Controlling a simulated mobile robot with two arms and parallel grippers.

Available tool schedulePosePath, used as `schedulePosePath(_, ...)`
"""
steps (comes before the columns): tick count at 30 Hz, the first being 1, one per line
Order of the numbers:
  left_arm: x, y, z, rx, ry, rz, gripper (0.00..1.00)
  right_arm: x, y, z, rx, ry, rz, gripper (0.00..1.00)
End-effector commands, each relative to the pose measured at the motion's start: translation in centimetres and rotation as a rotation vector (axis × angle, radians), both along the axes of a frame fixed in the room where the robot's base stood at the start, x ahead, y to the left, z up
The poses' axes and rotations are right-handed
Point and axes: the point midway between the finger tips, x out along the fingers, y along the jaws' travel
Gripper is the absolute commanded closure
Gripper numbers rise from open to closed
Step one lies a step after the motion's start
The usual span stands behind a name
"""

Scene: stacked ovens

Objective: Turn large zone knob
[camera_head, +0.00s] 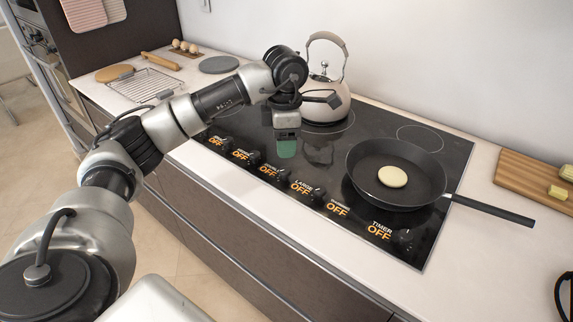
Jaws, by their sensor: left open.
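The black cooktop (330,228) has a row of knobs with lit orange labels along its front edge. The label reading LARGE OFF (303,188) sits right of the row's middle, with the dark large zone knob (318,194) beside it. My left gripper (286,148) points down over the cooktop, behind the knob row and to the left of the large zone knob. It is open, with green pads, and appears to hold nothing. Its height above the glass is hard to tell. My right gripper does not show.
A kettle (327,98) stands behind my left gripper. A black frying pan (370,172) with a pale round item (392,177) sits on the right, its handle reaching over the counter. A wooden board (522,185) lies at far right. A wire rack (145,88) lies at left.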

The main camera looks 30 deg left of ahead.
Motion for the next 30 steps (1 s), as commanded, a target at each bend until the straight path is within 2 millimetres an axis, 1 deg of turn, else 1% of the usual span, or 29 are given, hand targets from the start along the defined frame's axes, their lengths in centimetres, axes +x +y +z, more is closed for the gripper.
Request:
schedulePosePath(1, -0.1, 0.0, -1.1, 0.000, 0.004, 0.000, 0.44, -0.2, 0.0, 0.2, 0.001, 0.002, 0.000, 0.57)
schedulePosePath(6, -0.1, 0.0, -4.4, 0.000, 0.004, 0.000, 0.44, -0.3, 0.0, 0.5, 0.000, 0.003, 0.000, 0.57)
schedulePosePath(9, -0.1, -0.1, -5.9, -0.002, 0.004, -0.001, 0.44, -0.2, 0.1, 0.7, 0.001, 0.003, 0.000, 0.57)
schedulePosePath(12, 0.0, -0.1, -7.0, -0.002, 0.001, -0.002, 0.44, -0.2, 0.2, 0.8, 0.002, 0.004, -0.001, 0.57)
schedulePosePath(17, 0.0, -0.1, -7.9, -0.003, 0.000, -0.002, 0.44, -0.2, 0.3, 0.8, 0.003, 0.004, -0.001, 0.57)
schedulePosePath(24, 0.0, -0.1, -8.0, -0.003, -0.001, -0.002, 0.44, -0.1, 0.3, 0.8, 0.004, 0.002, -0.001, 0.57)
schedulePosePath(25, 0.0, -0.1, -8.0, -0.003, -0.001, -0.002, 0.46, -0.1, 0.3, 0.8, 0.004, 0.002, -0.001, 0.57)
schedulePosePath(26, 0.0, -0.1, -8.0, -0.003, -0.001, -0.002, 0.50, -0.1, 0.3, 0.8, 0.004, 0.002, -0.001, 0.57)
schedulePosePath(30, 0.0, -0.1, -8.0, -0.003, -0.001, -0.002, 0.72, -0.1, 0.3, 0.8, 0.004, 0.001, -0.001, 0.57)
